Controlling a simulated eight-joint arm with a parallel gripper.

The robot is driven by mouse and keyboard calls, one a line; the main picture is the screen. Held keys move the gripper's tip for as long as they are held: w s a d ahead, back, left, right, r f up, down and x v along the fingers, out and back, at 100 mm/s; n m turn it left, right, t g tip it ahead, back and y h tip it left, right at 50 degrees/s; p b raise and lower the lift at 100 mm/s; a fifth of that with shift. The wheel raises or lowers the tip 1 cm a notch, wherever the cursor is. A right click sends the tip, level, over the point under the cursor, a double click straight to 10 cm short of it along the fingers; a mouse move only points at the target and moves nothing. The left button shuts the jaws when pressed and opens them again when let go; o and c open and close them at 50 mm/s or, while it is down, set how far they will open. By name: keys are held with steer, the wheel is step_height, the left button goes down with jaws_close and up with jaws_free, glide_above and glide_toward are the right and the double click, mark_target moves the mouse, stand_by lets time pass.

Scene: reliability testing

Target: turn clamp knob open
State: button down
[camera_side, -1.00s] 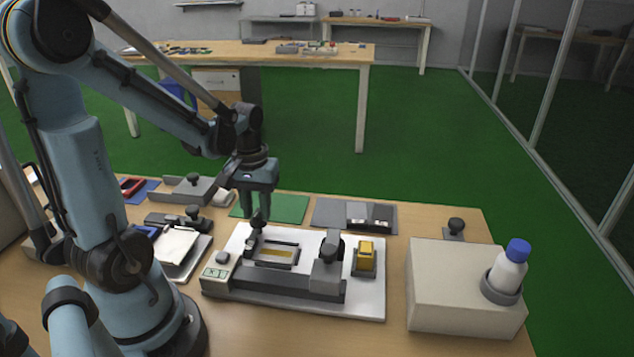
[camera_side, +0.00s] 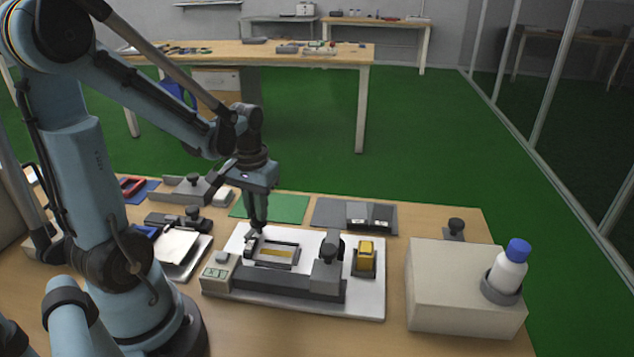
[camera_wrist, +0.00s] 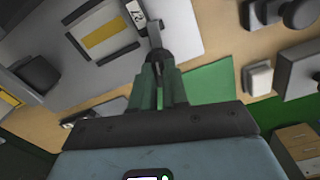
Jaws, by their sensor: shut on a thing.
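My gripper (camera_side: 258,222) points straight down at the back left of the test fixture's white base plate (camera_side: 370,305). It is shut on the dark clamp knob (camera_wrist: 157,57), which shows at the fingertips in the wrist view. In the side view the fingers line up one behind the other and mostly hide the knob. A grey clamp arm (camera_wrist: 155,34) runs out from the knob toward a small printed label. Beside it, a grey frame (camera_side: 294,256) holds a yellow-brown strip (camera_side: 274,252).
On the plate, a second dark knob (camera_side: 330,248) stands right of the frame, then a yellow block (camera_side: 366,256). A beige box (camera_side: 455,300) with a blue-capped bottle (camera_side: 508,268) is at right. A green mat (camera_side: 285,208) lies behind; a grey clamp tool (camera_side: 190,188) is back left.

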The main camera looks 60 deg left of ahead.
steer(key=m, duration=0.7)
steer(key=shift+m, duration=0.4)
steer(key=m, duration=0.3)
steer(key=shift+m, duration=2.2)
steer(key=c, duration=1.3)
jaws_free()
steer(key=shift+r, duration=2.25)
steer(key=shift+d, duration=0.1)
